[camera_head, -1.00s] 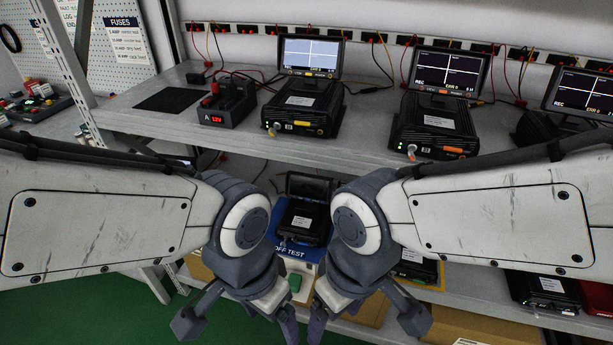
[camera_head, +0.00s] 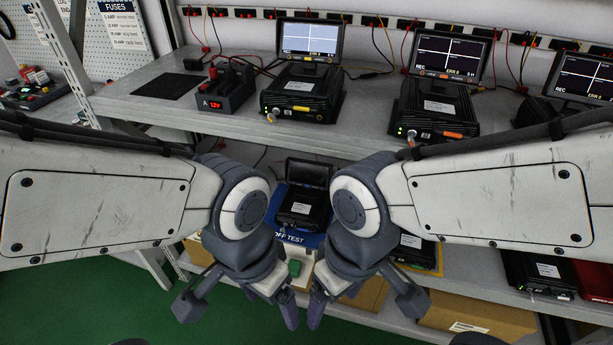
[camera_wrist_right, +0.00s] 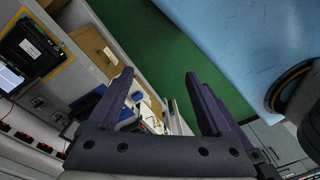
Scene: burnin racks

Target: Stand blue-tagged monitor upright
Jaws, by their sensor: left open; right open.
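No blue tag can be made out on any monitor. On the upper shelf, one monitor (camera_head: 309,40) with a pale screen stands upright behind a black box with a yellow tag. Another monitor (camera_head: 448,54) stands behind a box with an orange tag, and a third monitor (camera_head: 585,77) is cut off at right. On the lower shelf, a dark screen (camera_head: 308,172) stands behind a black unit (camera_head: 302,208) on a blue mat (camera_head: 283,233). My left gripper (camera_head: 240,308) and right gripper (camera_head: 365,306) are open and empty in front of the lower shelf. The right one also shows in the wrist view (camera_wrist_right: 158,100).
A red-display power unit (camera_head: 226,90) and a black pad (camera_head: 167,86) lie on the upper shelf (camera_head: 130,105). Cables run along the wall. Cardboard boxes (camera_head: 475,315) are under the lower shelf. Green floor (camera_head: 90,300) is clear at left. A light blue surface (camera_wrist_right: 235,40) shows in the wrist view.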

